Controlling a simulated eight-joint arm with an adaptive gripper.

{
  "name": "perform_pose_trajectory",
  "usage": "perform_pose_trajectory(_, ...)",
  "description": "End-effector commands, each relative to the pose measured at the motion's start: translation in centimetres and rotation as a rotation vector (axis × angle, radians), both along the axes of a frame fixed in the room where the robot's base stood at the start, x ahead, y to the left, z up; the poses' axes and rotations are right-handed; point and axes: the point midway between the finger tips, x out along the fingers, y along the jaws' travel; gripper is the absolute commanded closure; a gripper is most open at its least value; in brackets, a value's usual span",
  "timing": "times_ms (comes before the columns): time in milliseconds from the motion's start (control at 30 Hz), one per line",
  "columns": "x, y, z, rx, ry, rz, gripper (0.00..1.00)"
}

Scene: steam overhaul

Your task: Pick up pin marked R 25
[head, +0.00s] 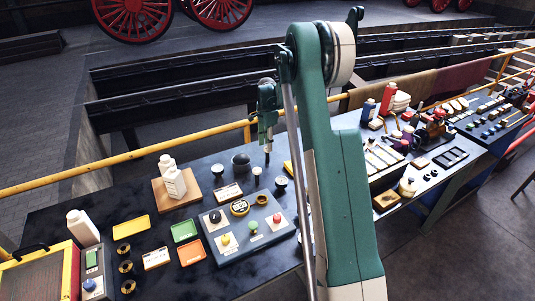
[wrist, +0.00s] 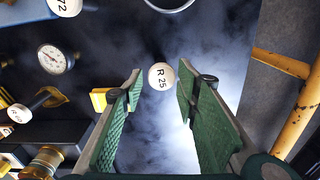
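The pin marked R 25 (wrist: 162,76) shows its round white top in the wrist view, with the black marking turned sideways. It stands on the dark table between the far ends of my gripper's two green-padded fingers (wrist: 165,88). My gripper is open, with a clear gap on each side of the pin and nothing held. In the head view my gripper (head: 267,150) points down over the back of the near table. The marking is too small to read there. The pin's shaft is hidden below its top.
Another white-topped pin ending in 72 (wrist: 65,5) is at the wrist view's top left, near a dial gauge (wrist: 55,58). A yellow block (wrist: 100,97) sits close to the left finger. A yellow rail (wrist: 297,120) runs at right. White bottles (head: 174,182) stand on a wooden board.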

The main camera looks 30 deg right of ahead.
Motion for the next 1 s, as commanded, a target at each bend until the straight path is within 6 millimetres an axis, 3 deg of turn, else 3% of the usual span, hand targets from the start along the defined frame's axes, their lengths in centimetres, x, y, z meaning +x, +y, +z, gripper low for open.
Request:
perform_pose_trajectory(400,0.0,0.0,-0.2,0.000,0.001,-0.002,0.69)
perform_pose_trajectory(733,0.0,-0.1,-2.4,0.000,0.001,-0.002,0.69)
perform_pose_trajectory(1000,0.0,-0.1,-2.7,0.000,0.001,-0.002,0.69)
